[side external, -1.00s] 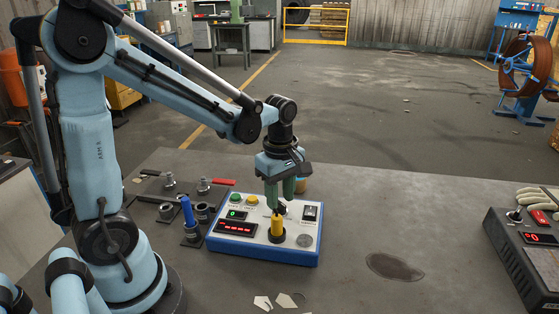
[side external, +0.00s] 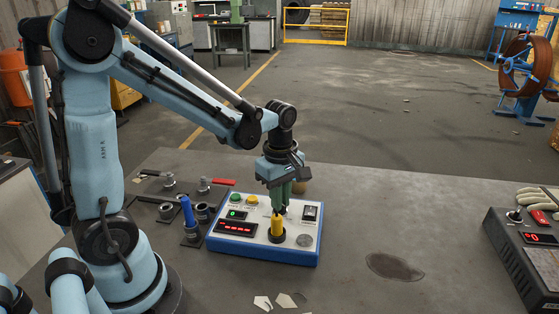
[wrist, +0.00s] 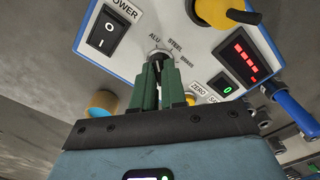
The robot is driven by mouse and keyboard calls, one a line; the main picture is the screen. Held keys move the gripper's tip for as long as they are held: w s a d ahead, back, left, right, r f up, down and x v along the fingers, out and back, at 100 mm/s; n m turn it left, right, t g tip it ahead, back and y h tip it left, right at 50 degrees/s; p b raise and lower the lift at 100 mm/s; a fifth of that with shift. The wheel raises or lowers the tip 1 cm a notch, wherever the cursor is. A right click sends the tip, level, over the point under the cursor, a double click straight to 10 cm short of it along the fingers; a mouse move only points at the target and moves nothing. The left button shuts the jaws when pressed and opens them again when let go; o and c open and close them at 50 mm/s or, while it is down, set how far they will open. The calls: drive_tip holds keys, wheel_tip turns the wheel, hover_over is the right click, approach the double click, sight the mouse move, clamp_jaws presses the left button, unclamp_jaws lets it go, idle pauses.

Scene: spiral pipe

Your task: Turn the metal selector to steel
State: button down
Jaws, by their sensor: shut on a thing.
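The control box (side external: 262,250), blue with a white top, sits on the bench below my gripper (side external: 284,208). In the wrist view the metal selector (wrist: 157,57) is a small knob with the labels ALU, STEEL and BRASS around its far side. The green fingers of my gripper (wrist: 155,76) are shut on the knob and cover much of it. I cannot tell for sure which label the pointer faces. In the side view the selector is mostly hidden behind the yellow probe and the fingers.
A yellow probe (side external: 277,223) stands upright in a black holder on the box, close in front of my fingers. A power switch (wrist: 110,33) is beside the selector. A blue-handled tool (side external: 188,212) stands left of the box.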

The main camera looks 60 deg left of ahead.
drive_tip(key=shift+m, duration=0.3)
drive_tip(key=m, duration=0.9)
idle(0.5)
drive_tip(key=c, duration=1.2)
unclamp_jaws()
wheel_tip(320, 180, up, 12)
drive_tip(key=shift+r, duration=0.1)
